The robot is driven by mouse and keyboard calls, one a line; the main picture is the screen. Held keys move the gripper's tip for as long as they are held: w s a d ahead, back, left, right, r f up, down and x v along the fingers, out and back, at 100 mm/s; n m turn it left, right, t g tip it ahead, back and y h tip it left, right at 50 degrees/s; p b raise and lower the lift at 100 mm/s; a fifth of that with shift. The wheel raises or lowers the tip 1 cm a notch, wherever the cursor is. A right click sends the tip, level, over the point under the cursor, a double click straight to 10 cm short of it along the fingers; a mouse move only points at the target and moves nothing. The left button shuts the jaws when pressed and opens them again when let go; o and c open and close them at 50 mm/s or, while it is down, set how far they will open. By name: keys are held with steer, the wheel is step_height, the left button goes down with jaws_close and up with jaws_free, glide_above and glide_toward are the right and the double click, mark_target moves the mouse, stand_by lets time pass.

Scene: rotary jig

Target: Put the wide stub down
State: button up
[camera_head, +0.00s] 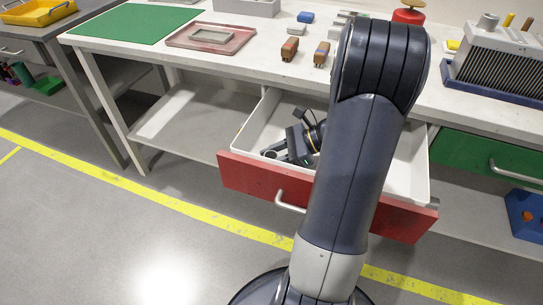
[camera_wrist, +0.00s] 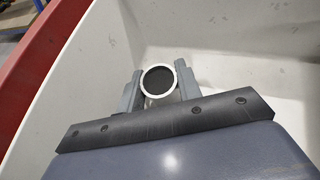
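The wide stub (camera_wrist: 158,81) shows in the wrist view as a round piece with a pale rim and a dark middle. It sits between the two grey fingers of my gripper (camera_wrist: 158,86), which touch it on both sides. In the head view my gripper (camera_head: 278,153) is low inside the open red-fronted drawer (camera_head: 256,182), towards its left side. The stub is too small there to make out clearly. Whether its underside touches the drawer floor is hidden.
White drawer walls (camera_wrist: 108,33) stand close around my gripper; bare floor shows to its right. My arm covers the drawer's middle. The worktop above holds a green mat (camera_head: 135,25), a pink tray (camera_head: 178,40), small blocks (camera_head: 289,49) and a ribbed unit (camera_head: 497,65). A green drawer (camera_head: 465,152) is shut.

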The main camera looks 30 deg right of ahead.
steer(key=o, duration=0.5)
steer(key=shift+s+f, duration=0.1)
steer(key=shift+f, duration=0.15)
steer(key=shift+c, duration=0.2)
steer(key=shift+r, duration=0.25)
steer(key=p+v, duration=0.3)
steer(key=v, duration=0.9)
steer(key=shift+p, duration=0.3)
steer(key=shift+d+r, duration=0.1)
steer(key=shift+r, duration=0.05)
